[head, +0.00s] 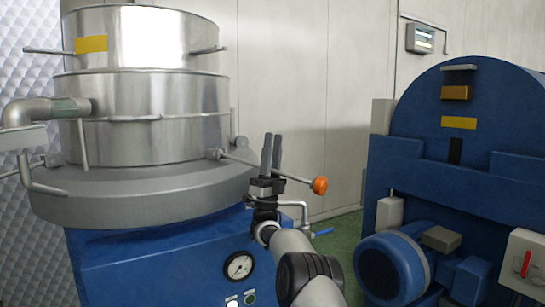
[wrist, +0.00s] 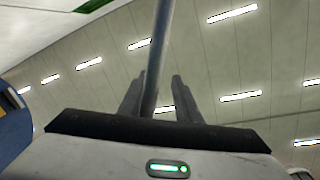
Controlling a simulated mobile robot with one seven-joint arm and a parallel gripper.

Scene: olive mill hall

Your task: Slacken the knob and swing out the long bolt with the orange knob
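The long bolt (head: 240,160) is a thin grey rod on the right side of the steel vessel (head: 150,115). It runs out to the right, sloping slightly down, from a small bracket (head: 214,154) on the vessel's rim. Its orange knob (head: 320,185) is at the free end, clear of the vessel. My gripper (head: 271,138) points up at the middle of the rod, its two fingers apart. In the wrist view the rod (wrist: 160,45) shows between the fingers of my gripper (wrist: 162,78), nearer the left one. Contact is unclear, and the knob is outside that view.
A pipe with a blue-handled valve (head: 322,232) is close to the right of my wrist. A blue machine with a motor (head: 395,265) stands at the right. The vessel's blue base with a gauge (head: 239,265) is at the lower left. Green floor shows between the machines.

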